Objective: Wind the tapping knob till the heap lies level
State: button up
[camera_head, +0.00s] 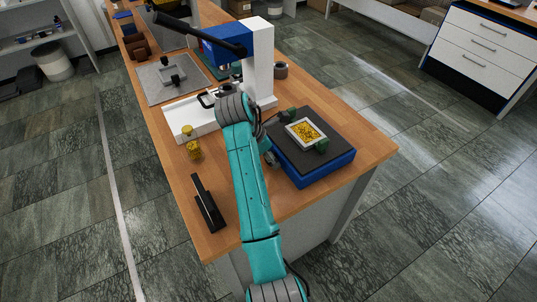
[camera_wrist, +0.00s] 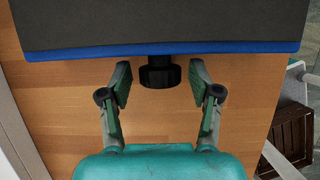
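The black tapping knob (camera_wrist: 160,73) sticks out from the blue-edged side of the tapping unit (camera_wrist: 160,30) in the wrist view. My gripper (camera_wrist: 161,82) is open, with one finger on each side of the knob and a visible gap to both. In the head view the tapping unit (camera_head: 289,165) has a blue base and dark top. A pale square tray (camera_head: 319,141) lies on it between green clamps, holding the yellow heap (camera_head: 305,131). I cannot tell how level the heap is. My arm hides most of my gripper and the knob in the head view.
The wooden bench (camera_head: 347,140) carries a white and blue press (camera_head: 259,60) behind my arm. Bare bench lies right of the tapping unit.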

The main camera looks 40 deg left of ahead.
jog(key=c, duration=0.8)
jog(key=shift+c, duration=0.2)
jog(key=shift+s+d+f+m+t+y, duration=0.15)
jog(key=shift+t+y, duration=0.15)
jog(key=shift+y, duration=0.3)
jog(key=shift+w+d+r+m+t+y, duration=0.15)
jog(key=shift+t+y, duration=0.15)
jog(key=shift+y, duration=0.3)
jog(key=shift+s+f+t+y, duration=0.15)
jog(key=shift+t+y, duration=0.25)
jog(key=shift+y, duration=0.4)
jog(key=o, duration=1.1)
